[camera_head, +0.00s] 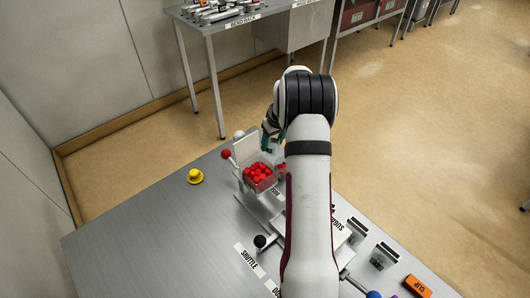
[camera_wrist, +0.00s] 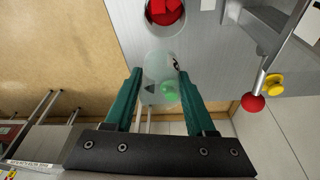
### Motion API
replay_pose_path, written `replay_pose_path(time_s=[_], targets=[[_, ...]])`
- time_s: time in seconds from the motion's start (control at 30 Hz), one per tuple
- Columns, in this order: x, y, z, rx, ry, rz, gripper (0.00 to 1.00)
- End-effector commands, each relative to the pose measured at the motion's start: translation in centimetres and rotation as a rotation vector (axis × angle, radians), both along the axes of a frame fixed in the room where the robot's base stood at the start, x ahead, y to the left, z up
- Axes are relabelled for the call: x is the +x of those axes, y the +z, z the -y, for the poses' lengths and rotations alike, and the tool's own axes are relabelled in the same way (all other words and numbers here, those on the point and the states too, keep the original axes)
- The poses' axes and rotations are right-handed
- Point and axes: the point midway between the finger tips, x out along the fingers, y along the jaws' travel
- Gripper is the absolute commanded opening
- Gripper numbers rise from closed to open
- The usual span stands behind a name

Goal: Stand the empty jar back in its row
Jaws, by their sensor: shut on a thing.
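In the wrist view, my gripper (camera_wrist: 160,92) has its green fingers closed on a clear, see-through jar (camera_wrist: 158,66). No red pieces show in it. A bright green patch and a small dark mark show on or through it. In the head view, the fingertips (camera_head: 268,141) are behind the clear bin of red balls, partly hidden by my arm; the held jar is hard to make out there. A round container with red pieces (camera_wrist: 165,10) shows at the top of the wrist view. Red pieces (camera_head: 282,168) also show beside the bin. The jar row is not clearly visible.
A clear bin of red balls (camera_head: 259,176) stands on the grey bench (camera_head: 150,235). Nearby are a red knob (camera_head: 226,154), a yellow button (camera_head: 195,176) and a black knob (camera_head: 260,241). An orange CLIP block (camera_head: 418,286) lies front right. The bench's left part is clear.

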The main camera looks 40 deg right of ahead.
Motion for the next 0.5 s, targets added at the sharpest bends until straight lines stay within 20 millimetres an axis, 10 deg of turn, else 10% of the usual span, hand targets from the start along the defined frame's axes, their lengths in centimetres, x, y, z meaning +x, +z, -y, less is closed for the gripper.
replay_pose_path(time_s=[0.5], targets=[[2.4, -5.5, -1.0, 0.0, 0.001, 0.001, 0.0]])
